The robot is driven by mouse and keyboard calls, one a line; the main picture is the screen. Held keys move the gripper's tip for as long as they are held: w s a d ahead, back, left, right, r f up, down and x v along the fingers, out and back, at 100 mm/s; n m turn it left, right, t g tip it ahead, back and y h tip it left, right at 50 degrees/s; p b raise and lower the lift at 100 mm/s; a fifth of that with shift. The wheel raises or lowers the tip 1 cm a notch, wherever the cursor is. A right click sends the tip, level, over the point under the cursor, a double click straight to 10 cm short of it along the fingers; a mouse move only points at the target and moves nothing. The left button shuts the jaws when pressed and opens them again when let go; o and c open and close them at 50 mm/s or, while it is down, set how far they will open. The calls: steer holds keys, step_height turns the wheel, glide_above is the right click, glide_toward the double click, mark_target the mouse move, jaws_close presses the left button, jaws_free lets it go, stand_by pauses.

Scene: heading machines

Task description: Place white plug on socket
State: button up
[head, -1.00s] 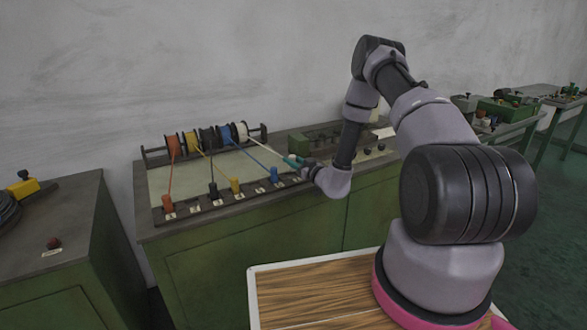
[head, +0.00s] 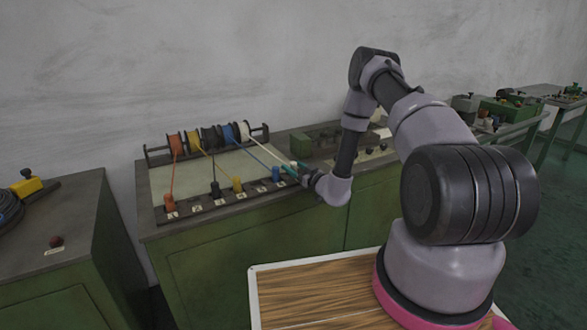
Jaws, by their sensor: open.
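A small cream-white piece, which looks like the white plug (head: 293,164), shows beside my gripper's fingers near the right end of the socket strip. The white cable runs to it from the white spool (head: 244,131). The dark socket strip (head: 205,207) runs along the bench's front edge. The socket under the white plug is hidden by the gripper, so I cannot tell how the plug is seated.
An orange plug (head: 171,204), a black plug (head: 215,189), a yellow plug (head: 237,185) and a blue plug (head: 276,174) stand along the strip, with taut cables from the spools behind. A green box (head: 315,140) stands right of the spools.

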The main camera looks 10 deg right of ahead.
steer(key=v, duration=1.2)
steer(key=s+a+r+n+g+y, duration=0.1)
steer(key=a+r+n+g+y, duration=0.3)
steer(key=r+n, duration=0.5)
steer(key=s+a+r+n+g+y, duration=0.2)
steer(key=a+r+n+g+y, duration=0.15)
steer(key=r+n, duration=0.55)
steer(key=s+a+r+n+g, duration=0.5)
steer(key=s+r+n+g, duration=0.45)
steer(key=n, duration=0.65)
steer(key=s+d+r+n+t+h, duration=0.4)
steer(key=s+d+r+n+h, duration=0.2)
steer(key=n, duration=0.8)
steer(key=s+d+r+n+t+h, duration=0.4)
steer(key=s+r+n, duration=0.5)
steer(key=n, duration=0.5)
steer(key=s+d+h, duration=0.2)
steer(key=h, duration=0.1)
steer(key=shift+d+r+n+h, duration=0.3)
steer(key=shift+d+r+h, duration=0.05)
steer(key=shift+d, duration=0.05)
